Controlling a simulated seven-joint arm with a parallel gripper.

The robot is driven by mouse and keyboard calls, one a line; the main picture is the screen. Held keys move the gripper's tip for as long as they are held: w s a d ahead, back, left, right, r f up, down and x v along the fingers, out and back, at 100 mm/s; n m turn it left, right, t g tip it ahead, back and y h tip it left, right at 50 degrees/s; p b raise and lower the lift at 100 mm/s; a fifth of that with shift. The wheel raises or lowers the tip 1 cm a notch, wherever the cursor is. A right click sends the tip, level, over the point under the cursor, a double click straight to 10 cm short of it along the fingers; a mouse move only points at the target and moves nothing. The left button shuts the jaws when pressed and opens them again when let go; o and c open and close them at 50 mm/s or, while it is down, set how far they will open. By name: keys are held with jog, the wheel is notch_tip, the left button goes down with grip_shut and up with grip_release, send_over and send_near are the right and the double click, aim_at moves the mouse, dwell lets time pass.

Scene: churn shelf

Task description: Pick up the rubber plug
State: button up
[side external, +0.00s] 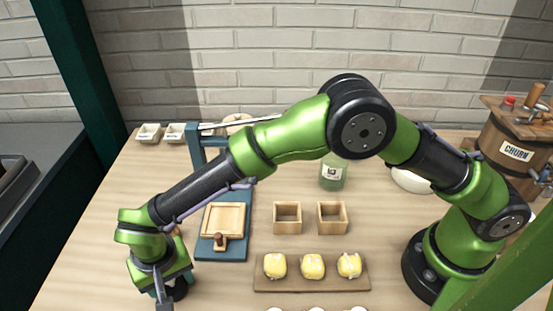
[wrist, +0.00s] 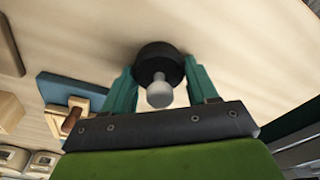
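The rubber plug (wrist: 160,62) is a round black piece with a grey knob (wrist: 159,93), seen in the wrist view near the wooden table top. My gripper (wrist: 160,65) has one teal finger on each side of it. Both fingers lie close against the plug's sides, but whether they press on it cannot be told. In the side external view my gripper (side external: 168,293) is low at the front left of the table, and the plug is mostly hidden by it there.
A blue board (side external: 209,245) with a wooden press stands right of my gripper. Beyond it are two wooden boxes (side external: 288,232) and a tray (side external: 262,285) with yellow lumps. A green jar (side external: 333,180) and the churn (side external: 506,150) stand farther right.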

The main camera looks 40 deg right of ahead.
jog(key=shift+c, duration=1.4)
jog(key=shift+r, duration=0.1)
